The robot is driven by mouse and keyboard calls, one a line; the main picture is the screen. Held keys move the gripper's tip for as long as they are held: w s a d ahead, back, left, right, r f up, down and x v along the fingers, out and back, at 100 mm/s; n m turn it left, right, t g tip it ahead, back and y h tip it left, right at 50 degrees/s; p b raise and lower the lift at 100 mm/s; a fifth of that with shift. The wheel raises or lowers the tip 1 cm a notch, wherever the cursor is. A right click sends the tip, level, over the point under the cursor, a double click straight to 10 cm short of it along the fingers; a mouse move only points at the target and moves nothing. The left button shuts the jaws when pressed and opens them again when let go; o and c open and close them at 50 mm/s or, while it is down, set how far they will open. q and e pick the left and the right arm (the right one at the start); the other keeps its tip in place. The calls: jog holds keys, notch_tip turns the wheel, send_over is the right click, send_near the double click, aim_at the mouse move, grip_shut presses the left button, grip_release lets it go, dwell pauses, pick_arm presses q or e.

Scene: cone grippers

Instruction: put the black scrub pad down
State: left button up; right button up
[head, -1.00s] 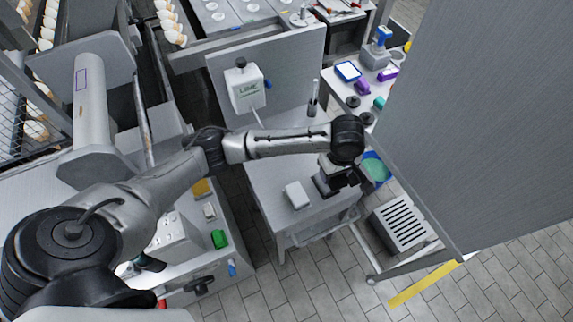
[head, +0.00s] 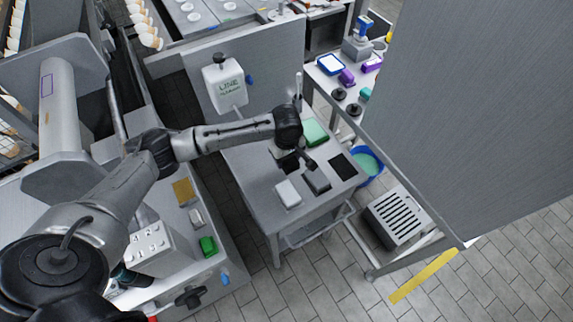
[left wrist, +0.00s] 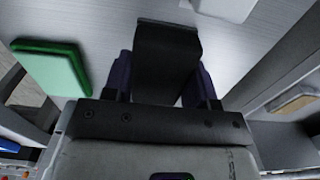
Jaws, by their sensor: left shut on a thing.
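My left gripper (head: 303,164) is shut on the black scrub pad (head: 318,181), over the grey cart top (head: 257,183). In the left wrist view the black pad (left wrist: 167,50) sits between the two dark fingers (left wrist: 165,85). I cannot tell whether the pad touches the cart top. A white block (head: 287,194) lies to the lower left of the held pad. A green pad (head: 315,132) lies behind the gripper, and a flat black square (head: 342,167) lies to the right. My right gripper is not in view.
A blue-rimmed bowl with green contents (head: 367,163) is just past the cart's right edge. A white dispenser (head: 225,87) stands behind the cart. A large grey panel (head: 470,110) fills the right side. Bare cart top lies left of the white block.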

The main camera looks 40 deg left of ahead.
aim_at(287, 165)
pick_arm(q)
jog(key=shift+f+b, duration=0.7)
jog(key=shift+f, duration=1.35)
jog(key=o, duration=0.9)
jog(key=shift+f, duration=0.1)
notch_tip(287, 165, up, 11)
jog(key=p, duration=0.3)
jog(key=shift+f, duration=0.1)
jog(key=shift+o, duration=0.5)
jog(key=shift+r, duration=0.75)
